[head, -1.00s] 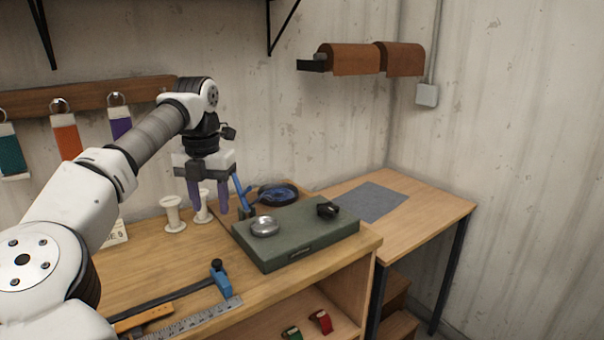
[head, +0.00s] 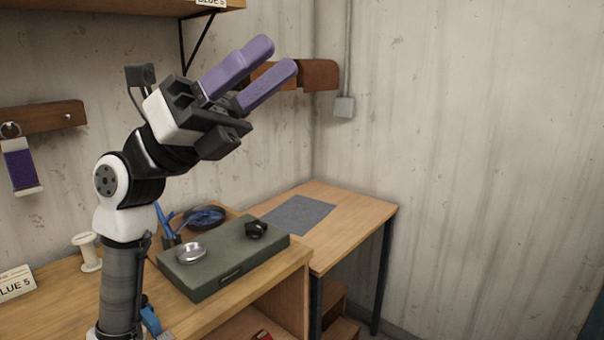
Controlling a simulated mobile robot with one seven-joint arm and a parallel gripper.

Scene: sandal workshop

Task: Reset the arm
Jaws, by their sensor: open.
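My gripper (head: 281,55) is raised high in the head view, above the workbench and in front of the wall. Its two purple fingers point up and to the right. They are apart, with nothing between them. My arm stands nearly upright at the left of the picture, bent at the wrist. It hides part of the bench and the wall behind it.
A green slab (head: 212,277) on the workbench (head: 62,308) bears a small metal dish (head: 191,253) and a black piece (head: 256,229). A grey mat (head: 298,215) lies on the side table (head: 350,213). The right side is free.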

